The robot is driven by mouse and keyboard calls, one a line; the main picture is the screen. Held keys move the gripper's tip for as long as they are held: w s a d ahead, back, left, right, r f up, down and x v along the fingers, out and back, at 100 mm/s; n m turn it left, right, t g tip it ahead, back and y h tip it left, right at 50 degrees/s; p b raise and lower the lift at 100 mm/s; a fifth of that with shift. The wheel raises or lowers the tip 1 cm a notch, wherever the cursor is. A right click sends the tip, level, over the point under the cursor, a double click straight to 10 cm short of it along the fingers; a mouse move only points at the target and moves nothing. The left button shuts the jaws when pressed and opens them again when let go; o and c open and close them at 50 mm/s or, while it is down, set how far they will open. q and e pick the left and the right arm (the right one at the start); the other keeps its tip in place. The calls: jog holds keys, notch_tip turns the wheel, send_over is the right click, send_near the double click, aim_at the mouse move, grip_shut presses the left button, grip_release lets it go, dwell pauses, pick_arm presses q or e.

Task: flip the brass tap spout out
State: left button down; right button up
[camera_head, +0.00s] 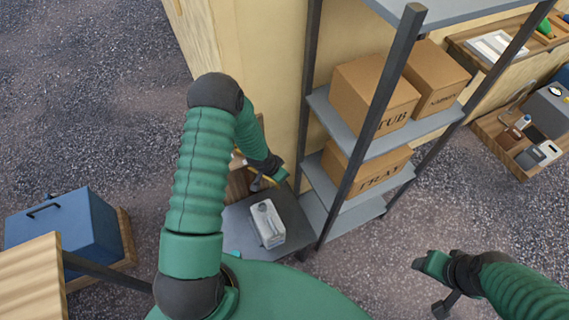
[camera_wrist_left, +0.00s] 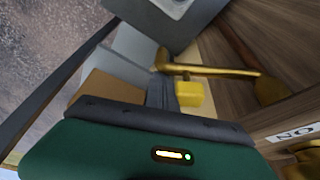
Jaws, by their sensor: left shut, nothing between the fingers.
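The brass tap spout (camera_wrist_left: 215,70) shows in the left wrist view as a thin gold bar, with a rounded brass end near the wooden panel. A small yellow block (camera_wrist_left: 190,94) sits just below it in the picture; I cannot tell what it belongs to. My left gripper (camera_wrist_left: 161,92) is shut and empty, its dark fingers close beside the bar and block. I cannot tell whether they touch. In the head view my left gripper (camera_head: 262,181) is by the wooden cabinet (camera_head: 238,184), and my arm hides most of the tap. My right gripper (camera_head: 441,302) hangs over gravel, far from the tap.
A dark grey table (camera_head: 237,222) bears a light grey box (camera_head: 267,223). A metal shelf rack (camera_head: 402,70) with cardboard boxes (camera_head: 372,92) stands just right of my left gripper. A blue box (camera_head: 65,232) is at the left.

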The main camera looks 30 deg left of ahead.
pick_arm(q)
jog(key=s+m+h+p, duration=0.1)
jog(key=s+m+p, duration=0.2)
jog(key=s, duration=0.5)
jog(key=shift+s+a+m+g, duration=0.3)
jog(key=shift+s+a+m, duration=0.05)
jog(key=shift+a+m, duration=0.15)
pick_arm(e)
jog(key=shift+w+d+r, duration=0.1)
jog(key=shift+d+r, duration=0.2)
jog(key=shift+r, duration=0.6)
jog(key=shift+w+d+r, duration=0.1)
jog(key=shift+d+r, duration=0.2)
jog(key=shift+r, duration=0.6)
